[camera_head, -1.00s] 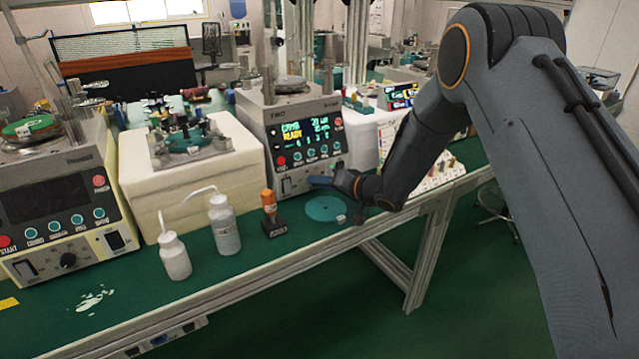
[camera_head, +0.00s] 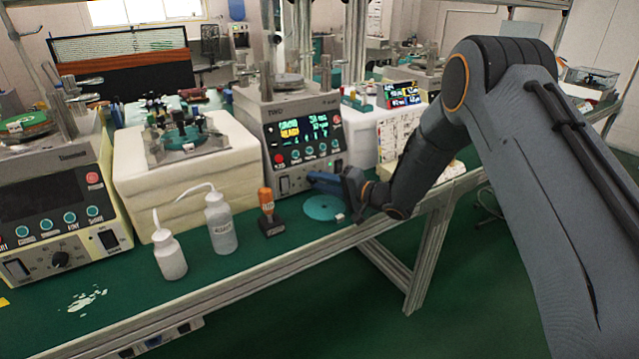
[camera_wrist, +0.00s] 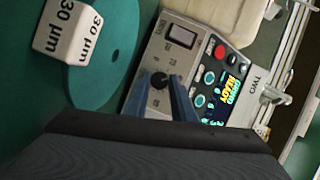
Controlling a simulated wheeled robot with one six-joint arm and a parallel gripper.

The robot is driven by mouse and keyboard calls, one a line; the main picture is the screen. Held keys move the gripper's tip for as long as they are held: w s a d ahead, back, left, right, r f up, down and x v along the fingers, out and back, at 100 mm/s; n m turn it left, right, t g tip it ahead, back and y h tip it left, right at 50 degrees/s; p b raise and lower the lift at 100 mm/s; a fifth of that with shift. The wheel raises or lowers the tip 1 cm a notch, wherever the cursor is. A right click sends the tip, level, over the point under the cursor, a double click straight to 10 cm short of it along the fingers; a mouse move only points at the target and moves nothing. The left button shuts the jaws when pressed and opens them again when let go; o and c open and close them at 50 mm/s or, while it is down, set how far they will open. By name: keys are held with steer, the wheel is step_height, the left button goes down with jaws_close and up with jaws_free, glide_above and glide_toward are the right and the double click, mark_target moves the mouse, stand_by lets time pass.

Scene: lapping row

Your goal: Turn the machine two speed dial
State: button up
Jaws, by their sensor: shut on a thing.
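Machine two (camera_head: 308,110), marked TWO, has a lit colour display (camera_head: 300,130) above a row of buttons. Its black speed dial (camera_wrist: 158,80) shows in the wrist view, on the panel beside a dark rocker switch (camera_wrist: 181,36), with numbers around it. My gripper (camera_head: 312,178) reaches the lower front of the machine from the right, and its blue fingers (camera_wrist: 168,87) are shut on the dial. The fingers hide part of the dial in the wrist view and all of it in the head view.
A green disc (camera_head: 324,207) and a white block (camera_wrist: 68,30) marked 30 µm lie in front of the machine. A stamp (camera_head: 268,212) and two white bottles (camera_head: 221,225) stand left on the green bench. Another machine (camera_head: 55,200) is at far left.

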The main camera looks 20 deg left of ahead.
steer(key=shift+d, duration=0.1)
steer(key=o, duration=1)
steer(key=shift+w, duration=0.1)
steer(key=shift+b+v, duration=0.4)
steer(key=shift+v, duration=3.5)
